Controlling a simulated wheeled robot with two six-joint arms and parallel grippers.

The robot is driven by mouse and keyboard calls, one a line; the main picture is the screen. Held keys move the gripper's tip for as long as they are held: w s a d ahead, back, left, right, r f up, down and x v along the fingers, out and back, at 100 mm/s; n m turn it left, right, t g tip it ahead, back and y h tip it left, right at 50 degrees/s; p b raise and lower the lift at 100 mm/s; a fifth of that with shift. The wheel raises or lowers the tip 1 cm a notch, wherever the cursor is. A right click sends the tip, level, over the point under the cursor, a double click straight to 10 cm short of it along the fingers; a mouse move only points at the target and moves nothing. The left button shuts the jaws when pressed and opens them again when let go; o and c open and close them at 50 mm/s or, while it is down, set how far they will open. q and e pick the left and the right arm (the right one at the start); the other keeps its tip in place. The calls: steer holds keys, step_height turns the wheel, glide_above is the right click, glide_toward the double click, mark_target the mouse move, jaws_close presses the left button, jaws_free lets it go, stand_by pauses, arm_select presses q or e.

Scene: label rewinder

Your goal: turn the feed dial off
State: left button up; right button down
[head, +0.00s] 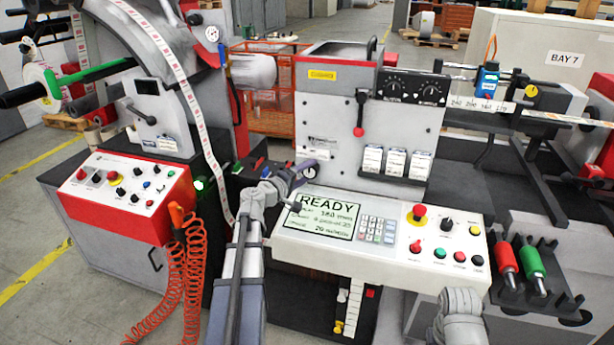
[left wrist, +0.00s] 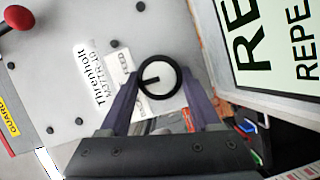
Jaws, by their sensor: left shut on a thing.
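The feed dial (left wrist: 160,79) has a thick black rim and a pale face with a short dark pointer mark, pointing left and slightly down in the left wrist view. A small plate beside it reads FEED (left wrist: 126,62). My left gripper (left wrist: 160,93) has its purple fingers on either side of the dial and is shut on it. In the head view my left gripper (head: 305,174) is at the lower front of the grey machine housing, where the fingers partly hide the dial. My right gripper is not in view; only a grey part of my right arm shows at the bottom right.
The control panel with the READY screen (head: 325,220) is just below and right of my left gripper. A red-handled lever (head: 359,130) sticks out above. A red button box (head: 125,195) with coiled orange hoses (head: 185,265) stands to the left.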

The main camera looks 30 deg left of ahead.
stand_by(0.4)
arm_select(q)
steer(key=o, duration=1.4)
steer(key=shift+s, duration=0.1)
steer(key=s, duration=0.5)
steer(key=s+a, duration=0.1)
steer(key=s, duration=0.1)
steer(key=shift+s+a+r, duration=0.1)
steer(key=shift+s+r, duration=0.15)
steer(key=shift+s, duration=0.05)
